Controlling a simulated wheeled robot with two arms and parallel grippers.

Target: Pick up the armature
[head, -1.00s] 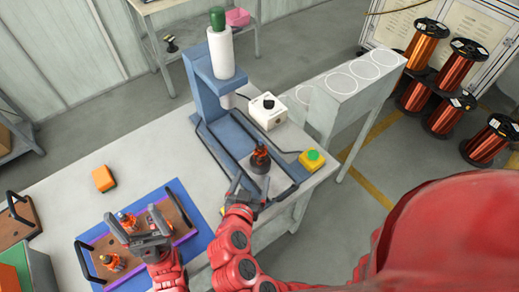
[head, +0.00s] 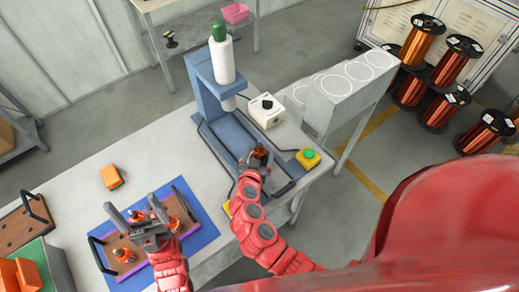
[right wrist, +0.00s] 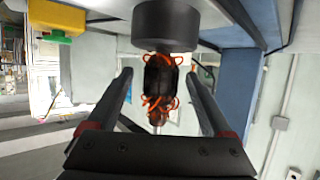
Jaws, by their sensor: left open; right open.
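An armature (head: 261,153) with a dark core and orange windings stands at the blue press. In the right wrist view the armature (right wrist: 159,84) meets a black round holder (right wrist: 165,25) and lies between the two fingers. My right gripper (head: 254,166) is open around it, with a gap showing on both sides. The gripper's fingers (right wrist: 160,95) partly hide it in the head view. My left gripper (head: 135,214) is open above a brown board (head: 181,207) with black handles. Other orange-wound armatures (head: 123,256) sit on that board.
The blue press (head: 205,90) stands beyond my right gripper. A white control box (head: 266,111) and a yellow box with a green button (head: 308,158) stand near it. An orange block (head: 112,176) lies on the table. Copper spools (head: 425,40) stand at the upper right.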

